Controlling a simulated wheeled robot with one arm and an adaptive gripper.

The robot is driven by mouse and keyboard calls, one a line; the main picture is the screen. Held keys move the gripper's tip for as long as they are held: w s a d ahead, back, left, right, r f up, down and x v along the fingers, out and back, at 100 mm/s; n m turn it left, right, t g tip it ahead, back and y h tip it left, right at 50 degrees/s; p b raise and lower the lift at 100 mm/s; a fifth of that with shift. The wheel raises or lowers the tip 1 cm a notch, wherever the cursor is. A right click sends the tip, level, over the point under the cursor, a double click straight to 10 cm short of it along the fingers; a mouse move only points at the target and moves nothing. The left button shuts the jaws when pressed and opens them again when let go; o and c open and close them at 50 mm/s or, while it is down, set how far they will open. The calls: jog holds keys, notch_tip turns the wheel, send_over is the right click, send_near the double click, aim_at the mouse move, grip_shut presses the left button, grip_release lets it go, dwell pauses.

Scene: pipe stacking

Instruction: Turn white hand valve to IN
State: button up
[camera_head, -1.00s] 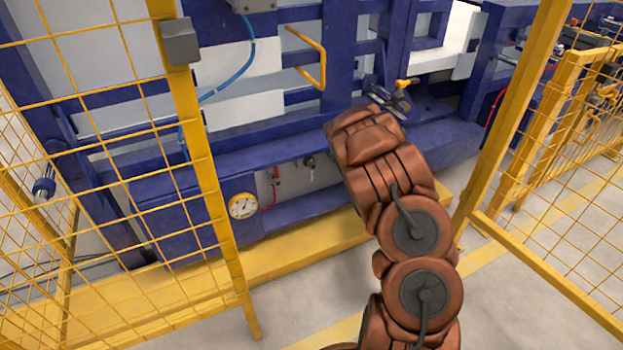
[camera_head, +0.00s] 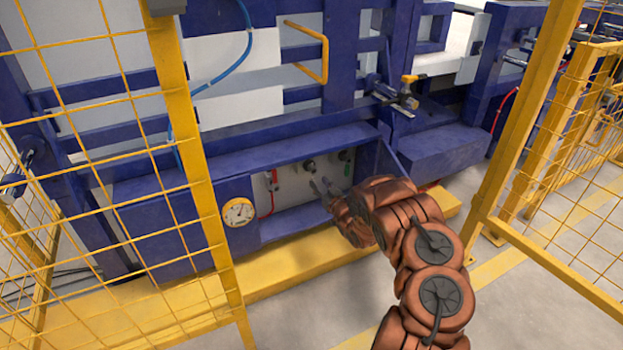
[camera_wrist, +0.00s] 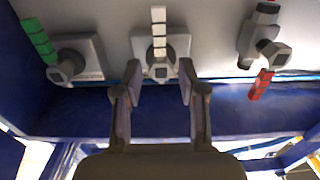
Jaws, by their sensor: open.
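The white hand valve (camera_wrist: 158,30) is in the middle of the wrist view, its striped white handle pointing to the top of the picture from a grey body. In the head view its small fitting (camera_head: 308,165) shows in the recess of the blue machine. My gripper (camera_wrist: 159,74) is open and empty, with one fingertip to each side of the valve's lower part. The handle lies beyond the fingertips; contact cannot be told. My gripper in the head view (camera_head: 321,187) is at the recess, small and partly blurred. No IN marking can be read.
A green-handled valve (camera_wrist: 38,40) is to the left in the wrist view, a red-handled valve (camera_wrist: 261,84) to the right. A dial gauge (camera_head: 238,212) sits left of the recess (camera_head: 290,208). Yellow mesh fencing (camera_head: 193,150) stands to either side of my arm.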

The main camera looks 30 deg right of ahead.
aim_at(314, 176)
jog(key=shift+w+d+f+b, duration=0.15)
jog(key=shift+w+b, duration=0.15)
jog(key=shift+w, duration=0.65)
jog(key=shift+w+d+b, duration=0.1)
jog(key=shift+w+b, duration=0.6)
jog(key=shift+w, duration=1.35)
grip_shut()
jog(key=shift+r, duration=0.2)
